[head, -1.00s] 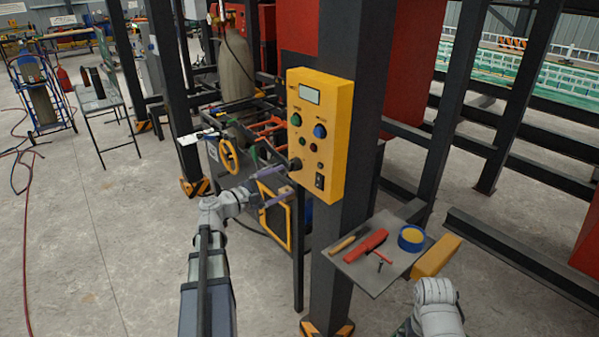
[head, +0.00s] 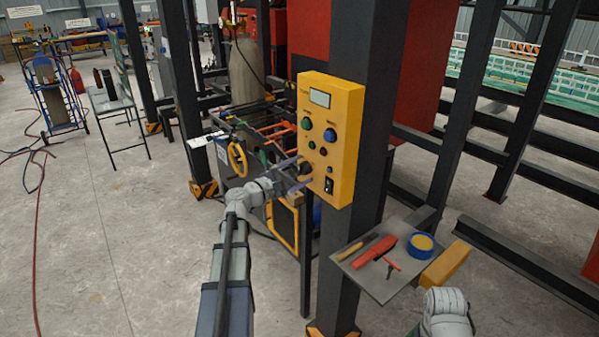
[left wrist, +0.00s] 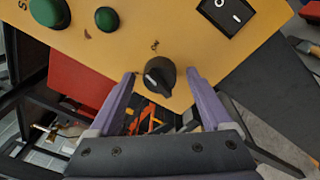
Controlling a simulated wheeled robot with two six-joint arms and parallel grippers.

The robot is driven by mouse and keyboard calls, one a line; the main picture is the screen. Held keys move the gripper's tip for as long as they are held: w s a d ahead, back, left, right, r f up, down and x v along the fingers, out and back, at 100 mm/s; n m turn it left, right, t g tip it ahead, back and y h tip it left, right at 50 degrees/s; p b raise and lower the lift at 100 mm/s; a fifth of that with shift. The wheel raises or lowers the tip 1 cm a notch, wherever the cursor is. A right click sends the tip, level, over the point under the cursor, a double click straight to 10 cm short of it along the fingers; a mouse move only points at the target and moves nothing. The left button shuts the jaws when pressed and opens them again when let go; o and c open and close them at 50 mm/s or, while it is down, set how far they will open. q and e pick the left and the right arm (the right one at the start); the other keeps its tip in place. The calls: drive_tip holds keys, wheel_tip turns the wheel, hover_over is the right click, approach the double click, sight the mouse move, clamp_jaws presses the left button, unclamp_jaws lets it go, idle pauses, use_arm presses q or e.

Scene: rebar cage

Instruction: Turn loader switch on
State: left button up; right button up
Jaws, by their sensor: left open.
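The yellow control box (head: 332,140) is on a dark column. It carries a small display, several buttons, a black rotary knob (head: 305,169) low on its left and a black rocker switch (head: 328,186) at lower right. My left gripper (head: 300,171) is open in front of the knob. In the left wrist view, the knob (left wrist: 160,76) sits between the two purple fingers, with a gap on each side. The rocker switch (left wrist: 226,14) is to the upper right there, marked I and O. Which control is the loader switch cannot be read. My right gripper is out of view.
A small grey shelf (head: 376,285) below the box holds a red tool (head: 374,252), a blue-and-yellow roll (head: 421,245) and other small tools. A yellow handwheel (head: 237,159) stands left of the box. The floor at left is mostly clear.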

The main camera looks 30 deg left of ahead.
use_arm(q)
drive_tip(key=shift+w, duration=0.1)
drive_tip(key=shift+d, duration=0.1)
clamp_jaws()
drive_tip(key=shift+f+m+b, duration=0.1)
drive_tip(key=shift+m+b, duration=0.25)
drive_tip(key=shift+m, duration=0.65)
drive_tip(key=m, duration=0.3)
drive_tip(key=shift+m+h+b, duration=0.3)
drive_tip(key=shift+m, duration=0.1)
unclamp_jaws()
drive_tip(key=v, duration=0.8)
